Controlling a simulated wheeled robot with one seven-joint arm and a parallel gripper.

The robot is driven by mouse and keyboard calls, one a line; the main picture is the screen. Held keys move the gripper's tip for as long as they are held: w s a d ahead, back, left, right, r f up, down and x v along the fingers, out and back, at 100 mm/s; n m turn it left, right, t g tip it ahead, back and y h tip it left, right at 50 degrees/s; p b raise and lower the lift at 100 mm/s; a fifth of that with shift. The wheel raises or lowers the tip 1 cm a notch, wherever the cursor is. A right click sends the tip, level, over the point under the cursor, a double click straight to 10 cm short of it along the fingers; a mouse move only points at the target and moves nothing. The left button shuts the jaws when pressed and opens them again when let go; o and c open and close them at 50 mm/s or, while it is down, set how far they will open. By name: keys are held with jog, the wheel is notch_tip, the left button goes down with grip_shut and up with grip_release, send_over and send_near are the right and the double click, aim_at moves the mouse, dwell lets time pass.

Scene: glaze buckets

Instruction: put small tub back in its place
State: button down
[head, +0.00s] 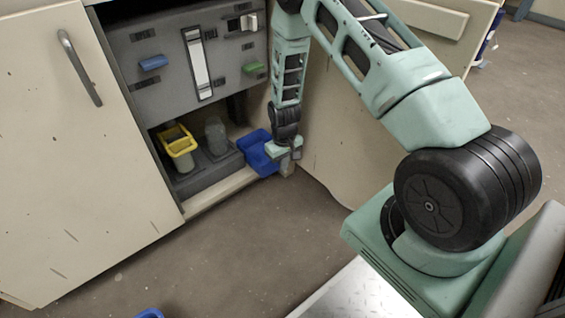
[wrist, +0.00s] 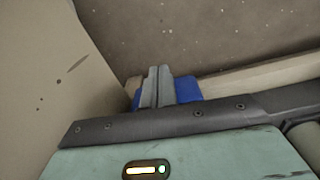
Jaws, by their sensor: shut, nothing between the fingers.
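In the head view a blue tub (head: 257,152) sits tilted at the right end of the low cabinet opening, by the sill. My gripper (head: 288,170) hangs right beside it, pointing down, with its fingers shut and empty. In the wrist view the shut fingers (wrist: 157,86) stand in front of the blue tub (wrist: 188,89) and hide part of it; I cannot tell whether they touch it. A yellow tub (head: 179,148) and a grey, see-through container (head: 216,137) stand inside the opening. Which one is the small tub is not clear.
A grey panel (head: 160,85) with blue and green handles and a white strip hangs above the opening. A cream cabinet door (head: 75,150) is at the left, another panel (head: 340,130) at the right. A blue rim (head: 150,313) shows at the bottom edge. The brown floor (head: 220,255) between is clear.

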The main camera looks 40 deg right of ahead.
jog(key=w+f+b, duration=0.4)
jog(key=shift+d+f, duration=0.1)
jog(key=shift+f, duration=0.05)
dwell(0.4)
jog(key=p, duration=0.2)
send_near(263, 159)
notch_tip(263, 159, down, 6)
jog(key=shift+r, duration=0.25)
jog(key=shift+s, duration=0.1)
